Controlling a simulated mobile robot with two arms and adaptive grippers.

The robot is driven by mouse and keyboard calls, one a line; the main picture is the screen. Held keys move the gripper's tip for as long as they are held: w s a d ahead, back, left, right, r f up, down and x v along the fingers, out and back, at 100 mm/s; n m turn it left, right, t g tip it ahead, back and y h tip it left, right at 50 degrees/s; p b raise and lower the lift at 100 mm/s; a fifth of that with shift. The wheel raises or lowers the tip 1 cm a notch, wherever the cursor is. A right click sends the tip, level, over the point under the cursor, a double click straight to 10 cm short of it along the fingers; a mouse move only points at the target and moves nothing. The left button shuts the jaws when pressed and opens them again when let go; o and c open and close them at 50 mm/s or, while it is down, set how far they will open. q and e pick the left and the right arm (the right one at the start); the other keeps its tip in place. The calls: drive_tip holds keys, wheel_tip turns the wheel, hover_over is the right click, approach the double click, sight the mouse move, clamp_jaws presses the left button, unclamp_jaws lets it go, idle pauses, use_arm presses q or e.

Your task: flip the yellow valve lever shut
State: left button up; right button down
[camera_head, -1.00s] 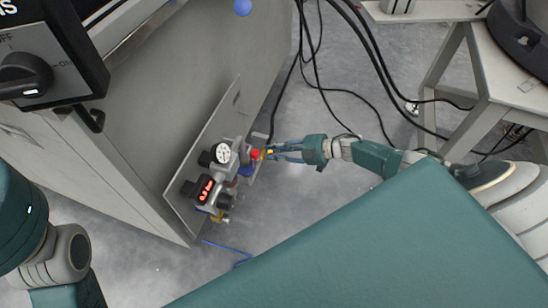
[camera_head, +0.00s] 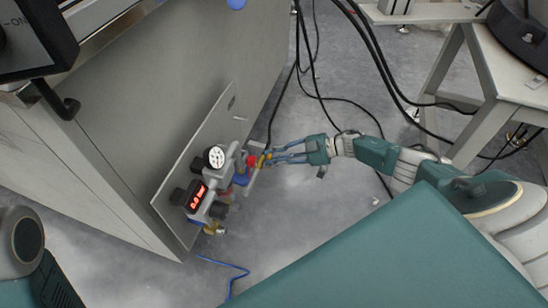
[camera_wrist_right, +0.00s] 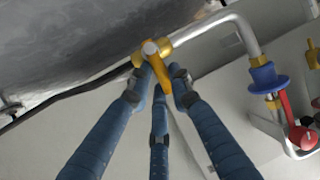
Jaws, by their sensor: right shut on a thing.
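The yellow valve lever (camera_wrist_right: 158,68) sits on a brass valve at the end of a silver pipe (camera_wrist_right: 210,32). In the right wrist view its handle hangs from the hub down between my blue fingertips. My right gripper (camera_wrist_right: 158,82) is shut on the lever. In the head view the right gripper (camera_head: 270,158) reaches from the right to the small yellow valve (camera_head: 261,161), beside the red knob. The fingertips hide part of the lever there. My left gripper is out of view; only part of the left arm shows at the left edge.
A panel on the grey cabinet carries a round gauge (camera_head: 215,157), a red digital display (camera_head: 197,197) and a red knob (camera_head: 252,161). A blue ring (camera_wrist_right: 264,78) and red handle (camera_wrist_right: 287,108) are close by. Black cables (camera_head: 330,97) and a blue hose (camera_head: 226,266) cross the floor.

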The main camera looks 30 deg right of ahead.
drive_tip(key=c, duration=1.6)
unclamp_jaws()
drive_tip(key=shift+o, duration=0.2)
drive_tip(key=v, duration=1.2)
drive_tip(key=shift+d, duration=0.1)
